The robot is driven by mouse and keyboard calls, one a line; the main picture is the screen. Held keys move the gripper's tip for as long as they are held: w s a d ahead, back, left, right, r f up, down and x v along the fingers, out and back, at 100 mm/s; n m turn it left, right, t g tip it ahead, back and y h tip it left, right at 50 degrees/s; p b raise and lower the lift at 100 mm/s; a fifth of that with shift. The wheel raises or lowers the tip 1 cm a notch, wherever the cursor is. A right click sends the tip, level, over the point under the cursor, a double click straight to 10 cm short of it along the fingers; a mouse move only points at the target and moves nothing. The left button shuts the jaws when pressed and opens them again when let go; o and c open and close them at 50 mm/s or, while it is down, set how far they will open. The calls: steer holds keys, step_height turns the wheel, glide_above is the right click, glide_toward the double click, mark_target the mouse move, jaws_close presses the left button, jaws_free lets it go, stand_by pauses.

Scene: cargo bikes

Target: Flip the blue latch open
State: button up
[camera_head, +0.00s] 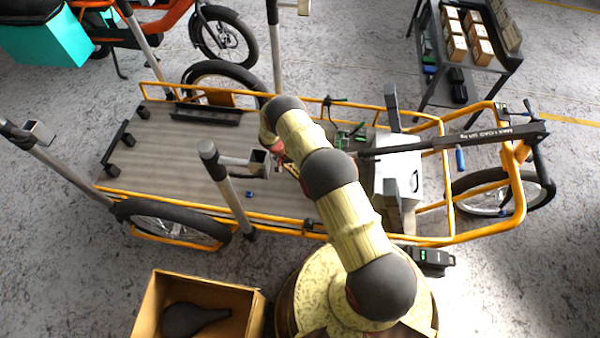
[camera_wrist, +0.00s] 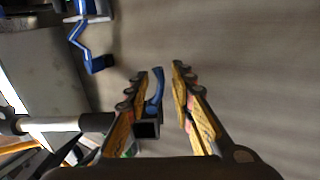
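My gripper (camera_wrist: 160,72) is open, its two fingers apart over the grey deck in the wrist view. A blue curved lever (camera_wrist: 156,92) shows between the fingers, close beside the left one; I cannot tell whether they touch. A dark square block (camera_wrist: 147,129) sits at its lower end. A second blue bent piece (camera_wrist: 90,52) shows at the upper left, by a grey box. I cannot tell for sure which is the latch. In the head view, my gripper is mostly hidden behind my arm, above the cargo deck. A small blue piece (camera_head: 250,194) lies on the deck.
The cargo bike's deck (camera_head: 190,180) has an orange rail around it. A white box (camera_head: 405,165) stands at its right end. Grey posts (camera_head: 225,185) rise near the deck. A cardboard box (camera_head: 247,315) stands in front, and a shelf cart (camera_head: 470,70) at the back right.

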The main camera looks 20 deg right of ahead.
jaws_close()
steer(key=shift+w+a+f+m+b, duration=0.2)
steer(key=shift+w+f+m+b, duration=0.15)
steer(key=shift+m+b, duration=0.6)
steer(key=shift+w+a+m, duration=0.1)
steer(key=shift+w+m, duration=0.2)
steer(key=shift+m, duration=0.65)
steer(key=shift+o, duration=0.9)
jaws_free()
steer(key=shift+r, duration=0.1)
